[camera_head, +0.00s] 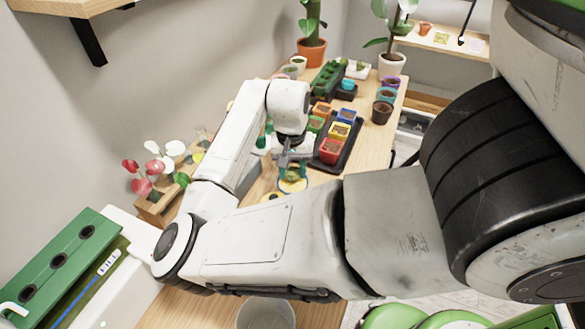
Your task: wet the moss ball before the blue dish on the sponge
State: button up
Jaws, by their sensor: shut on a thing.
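My gripper (291,163) is over the wooden bench, left of the black tray of coloured pots. It points down and is shut on a small green thing (292,172), which looks like the moss ball, though the fingers partly hide it. Just below is a round yellow thing with a bluish edge (292,186). I cannot tell whether this is the sponge, a dish or both, nor whether the green thing touches it. A small blue pot or dish (348,84) stands farther back. My own arm hides much of the near bench.
A black tray (325,157) with red, yellow, green and orange pots stands just right of my gripper. A dark pot (382,113) is by the right edge. Tall potted plants (312,46) stand at the back. Red and white flowers (150,170) are at left. A clear container (265,314) is nearest.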

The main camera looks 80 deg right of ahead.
aim_at(293, 167)
jog(key=shift+f, duration=0.65)
dwell(1.9)
jog(key=shift+r, duration=0.1)
notch_tip(293, 167, up, 7)
jog(key=p, duration=0.6)
jog(key=shift+p, duration=0.4)
dwell(0.4)
jog(key=shift+f+b, duration=0.9)
jog(key=shift+r, duration=0.1)
